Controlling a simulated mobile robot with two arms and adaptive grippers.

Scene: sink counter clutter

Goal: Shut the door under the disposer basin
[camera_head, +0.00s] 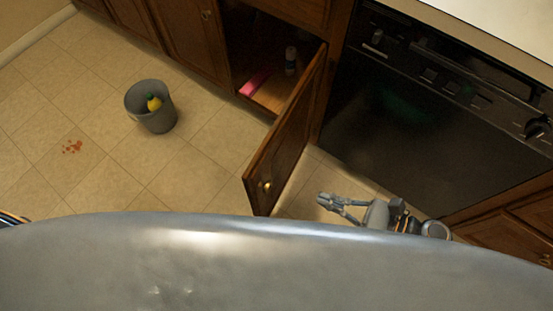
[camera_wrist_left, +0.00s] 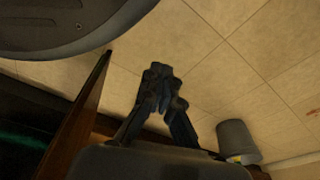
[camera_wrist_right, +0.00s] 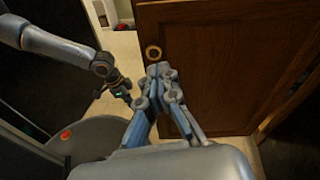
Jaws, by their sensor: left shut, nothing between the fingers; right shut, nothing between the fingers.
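The brown wooden cabinet door (camera_head: 287,140) stands wide open, hinged beside the black dishwasher. Its round brass knob (camera_head: 266,185) is near the free end. My right gripper (camera_head: 322,198) is shut and empty, to the right of the door's free end. In the right wrist view the right fingertips (camera_wrist_right: 160,70) appear just below the knob (camera_wrist_right: 153,52), in front of the door panel (camera_wrist_right: 215,60); contact cannot be told. My left gripper (camera_wrist_left: 158,72) is shut and empty over the floor, with the door (camera_wrist_left: 82,120) to its left in the left wrist view.
The open cabinet holds a pink item (camera_head: 254,83) and a small bottle (camera_head: 291,60). A grey bucket (camera_head: 151,118) with a yellow item (camera_head: 154,103) stands on the tiles. The dishwasher (camera_head: 410,120) is at right. Reddish spots (camera_head: 72,147) mark the otherwise clear left floor.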

